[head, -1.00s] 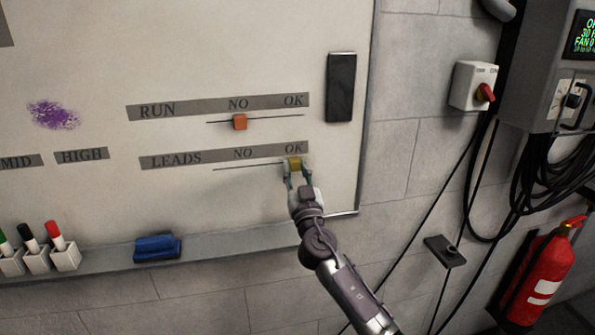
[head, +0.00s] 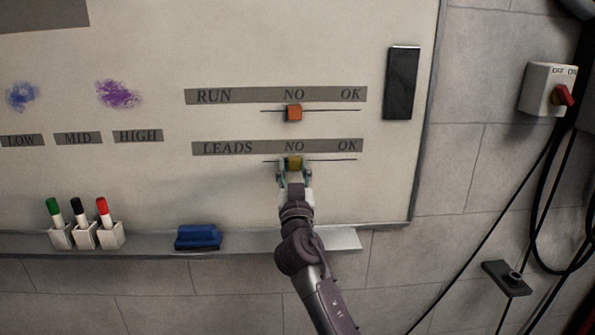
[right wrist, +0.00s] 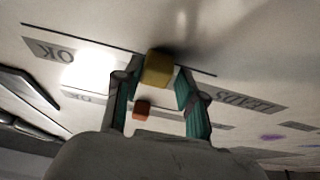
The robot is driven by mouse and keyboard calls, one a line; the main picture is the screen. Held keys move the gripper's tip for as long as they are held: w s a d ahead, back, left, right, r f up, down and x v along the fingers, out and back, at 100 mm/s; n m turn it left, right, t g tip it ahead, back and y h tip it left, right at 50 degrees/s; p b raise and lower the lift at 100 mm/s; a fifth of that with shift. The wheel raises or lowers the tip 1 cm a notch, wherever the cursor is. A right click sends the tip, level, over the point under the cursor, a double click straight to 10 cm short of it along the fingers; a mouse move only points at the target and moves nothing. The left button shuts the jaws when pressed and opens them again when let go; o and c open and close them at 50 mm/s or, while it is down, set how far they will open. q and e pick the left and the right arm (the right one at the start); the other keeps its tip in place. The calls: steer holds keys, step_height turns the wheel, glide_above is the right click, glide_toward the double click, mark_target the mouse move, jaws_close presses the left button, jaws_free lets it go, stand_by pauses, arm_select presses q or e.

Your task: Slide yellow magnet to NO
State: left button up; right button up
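The yellow magnet (head: 294,162) sits on the line of the LEADS row, under the word NO. My right gripper (head: 294,174) is at the magnet, with one finger on each side of it. In the right wrist view the yellow magnet (right wrist: 158,68) lies between the two green-padded fingertips (right wrist: 153,84); a gap shows beside it, and I cannot tell whether both pads touch it. The LEADS label strip (head: 277,147) runs just above the line, with NO in the middle and OK at the right. My left gripper is not in view.
The orange magnet (head: 294,113) sits under NO on the RUN row above. A black bar (head: 401,83) is at the board's right. A blue eraser (head: 198,237) and markers in white holders (head: 86,235) stand on the ledge (head: 150,245) below.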

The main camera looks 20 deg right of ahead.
steer(key=shift+o, duration=0.9)
steer(key=shift+a, duration=0.15)
steer(key=shift+s, duration=0.1)
steer(key=v, duration=1.1)
steer(key=shift+s+f, duration=0.15)
steer(key=shift+s, duration=0.15)
steer(key=shift+a, duration=0.15)
